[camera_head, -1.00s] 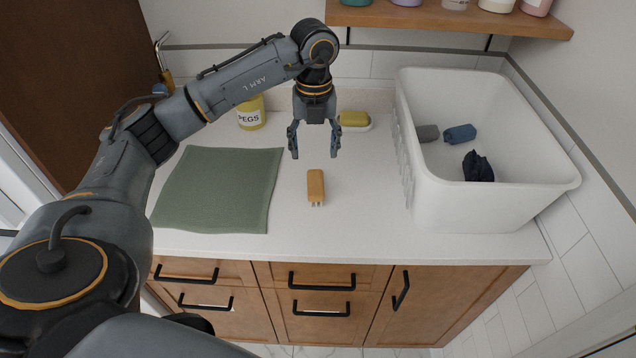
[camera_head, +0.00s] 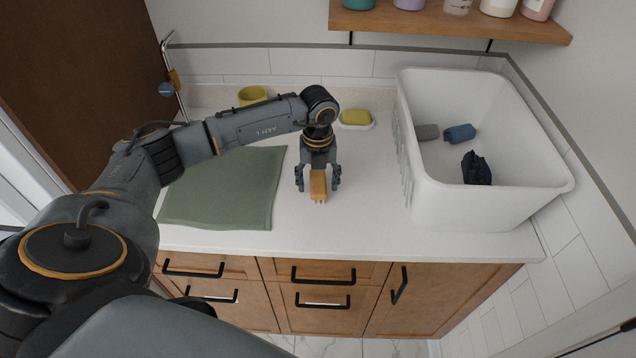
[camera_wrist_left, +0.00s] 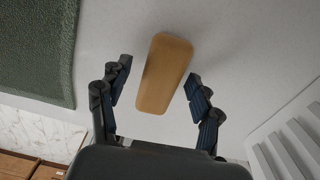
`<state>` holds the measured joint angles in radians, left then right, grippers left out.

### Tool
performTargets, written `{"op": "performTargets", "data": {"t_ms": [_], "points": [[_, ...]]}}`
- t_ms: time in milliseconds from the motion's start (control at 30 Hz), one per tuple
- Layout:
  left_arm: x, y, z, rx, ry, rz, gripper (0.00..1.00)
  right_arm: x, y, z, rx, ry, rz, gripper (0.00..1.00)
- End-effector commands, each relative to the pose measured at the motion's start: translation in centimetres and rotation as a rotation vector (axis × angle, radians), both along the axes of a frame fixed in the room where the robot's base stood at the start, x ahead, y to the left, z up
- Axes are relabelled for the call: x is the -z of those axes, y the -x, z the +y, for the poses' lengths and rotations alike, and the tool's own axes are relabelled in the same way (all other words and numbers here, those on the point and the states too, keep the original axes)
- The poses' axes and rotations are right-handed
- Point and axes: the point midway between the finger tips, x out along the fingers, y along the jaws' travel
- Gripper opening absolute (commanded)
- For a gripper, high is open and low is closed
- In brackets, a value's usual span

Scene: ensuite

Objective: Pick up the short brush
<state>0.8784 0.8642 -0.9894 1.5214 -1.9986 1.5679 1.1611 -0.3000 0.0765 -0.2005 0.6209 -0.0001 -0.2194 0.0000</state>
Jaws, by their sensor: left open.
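The short brush (camera_head: 318,185) has an orange-tan wooden back and lies back-up on the white counter, with pale bristles just showing at its near end. In the left wrist view the brush (camera_wrist_left: 165,74) lies slightly tilted between the two fingers, with a gap on each side. My left gripper (camera_head: 318,184) is open and low over the brush, its fingers on either side of it. The gripper's open fingers also show in the left wrist view (camera_wrist_left: 157,88). My right gripper is not in view.
A green mat (camera_head: 225,190) lies left of the brush. A white basket (camera_head: 470,208) with several rolled cloths stands to the right. A yellow soap on a dish (camera_head: 355,118) and a yellow pot (camera_head: 252,95) stand behind. A wall shelf (camera_head: 450,22) holds bottles.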

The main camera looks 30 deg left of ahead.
Motion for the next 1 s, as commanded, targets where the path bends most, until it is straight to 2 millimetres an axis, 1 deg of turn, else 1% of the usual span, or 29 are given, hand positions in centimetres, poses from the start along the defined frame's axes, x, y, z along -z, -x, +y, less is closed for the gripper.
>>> {"op": "performTargets", "data": {"t_ms": [67,100,167,200,267,300,367,400,633,767,867,967,1000], "points": [[0.0,0.0,0.0,0.000,0.000,0.000,0.64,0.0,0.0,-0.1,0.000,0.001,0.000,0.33],[0.0,0.0,0.0,0.000,0.000,0.000,0.62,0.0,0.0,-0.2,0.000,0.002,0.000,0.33],[0.0,0.0,0.0,0.000,0.000,0.000,0.50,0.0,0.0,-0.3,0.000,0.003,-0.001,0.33],[0.0,0.0,0.0,0.000,0.000,0.000,0.42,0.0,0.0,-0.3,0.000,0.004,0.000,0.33],[0.0,0.0,0.0,0.000,0.000,0.000,0.29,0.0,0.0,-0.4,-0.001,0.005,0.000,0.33],[0.0,0.0,0.0,0.000,0.000,0.000,0.21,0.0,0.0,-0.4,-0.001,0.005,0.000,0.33],[0.0,0.0,0.0,0.000,0.000,0.000,0.09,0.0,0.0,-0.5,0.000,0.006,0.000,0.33],[0.0,0.0,0.0,0.000,0.000,0.000,0.05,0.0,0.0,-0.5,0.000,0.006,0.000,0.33],[-0.1,0.0,0.0,0.000,0.001,-0.001,0.05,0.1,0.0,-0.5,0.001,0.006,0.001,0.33],[-0.6,-0.1,0.0,-0.001,0.001,-0.002,0.05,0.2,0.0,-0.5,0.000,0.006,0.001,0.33],[-1.5,-0.1,0.0,-0.001,0.001,-0.004,0.05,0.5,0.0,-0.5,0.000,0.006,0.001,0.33],[-3.1,-0.2,0.0,0.000,0.000,-0.006,0.05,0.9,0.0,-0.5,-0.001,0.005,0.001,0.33],[-3.6,0.4,0.1,0.001,0.000,-0.004,0.05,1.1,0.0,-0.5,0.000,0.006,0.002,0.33]]}}
